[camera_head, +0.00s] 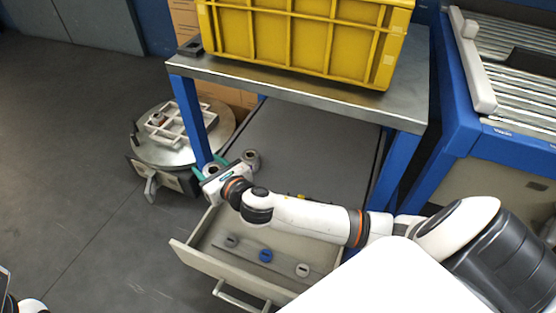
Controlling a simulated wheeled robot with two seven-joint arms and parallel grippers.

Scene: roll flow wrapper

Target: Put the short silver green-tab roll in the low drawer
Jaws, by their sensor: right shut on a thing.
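The low drawer (190,258) is pulled open below the shelf. My right gripper (212,167) is above the drawer's back left corner, beside the table's blue front leg. It is shut on a small silver-grey roll (212,170), whose end shows between teal parts. I cannot clearly separate a green tab from the teal gripper parts. Another grey round piece (250,157) shows just right of the gripper; whether it touches it is unclear. A small part of my left arm shows at the lower left edge; its gripper is not visible.
A yellow crate (300,45) stands on the metal table (300,88). A round-topped cart (160,150) stands left. A roller conveyor (510,80) is at right.

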